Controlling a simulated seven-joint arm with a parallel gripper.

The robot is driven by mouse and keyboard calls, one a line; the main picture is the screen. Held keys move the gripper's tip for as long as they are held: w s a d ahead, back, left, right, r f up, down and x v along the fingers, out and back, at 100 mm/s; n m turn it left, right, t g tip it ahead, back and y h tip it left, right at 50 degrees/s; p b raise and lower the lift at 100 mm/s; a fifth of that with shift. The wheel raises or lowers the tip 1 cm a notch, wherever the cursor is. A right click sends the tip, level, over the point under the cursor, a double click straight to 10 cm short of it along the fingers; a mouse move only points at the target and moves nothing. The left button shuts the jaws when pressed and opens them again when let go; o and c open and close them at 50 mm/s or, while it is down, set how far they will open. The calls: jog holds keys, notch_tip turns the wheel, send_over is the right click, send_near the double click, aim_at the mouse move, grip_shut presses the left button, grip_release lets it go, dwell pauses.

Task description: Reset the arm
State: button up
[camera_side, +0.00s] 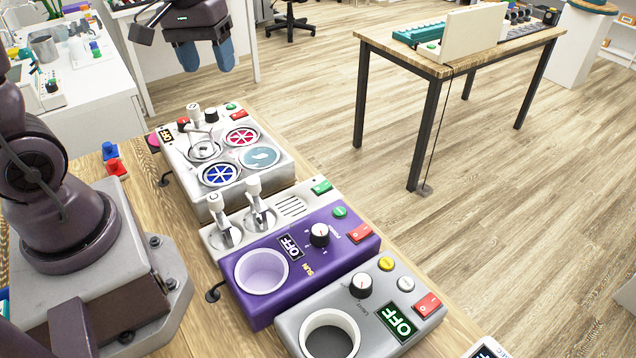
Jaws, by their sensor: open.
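My gripper (207,55) hangs at the top of the view with two blue fingertips pointing down. The fingertips are apart with nothing between them. It is in the air above and behind the devices on the wooden table, touching none of them. My arm's base stands at the left on the same table. The links between the base and the gripper are mostly out of view.
A white panel (178,161) with round dials, a purple device (325,262) and a grey device (377,330) line the table (205,333). Two levers (257,205) stick up behind the purple device. Red and blue pieces (113,160) lie near my base. Open floor lies right.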

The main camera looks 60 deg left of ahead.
jog(key=s+d+r+m+t, duration=0.2)
jog(key=s+d+r+m, duration=0.1)
jog(key=d, duration=0.3)
jog(key=s+d+r+m+t, duration=0.2)
jog(key=s+d+r+m, duration=0.2)
jog(key=d, duration=0.3)
jog(key=shift+s+m+y, duration=0.3)
jog(key=shift+m, duration=0.2)
jog(key=shift+r, duration=0.1)
dwell(0.7)
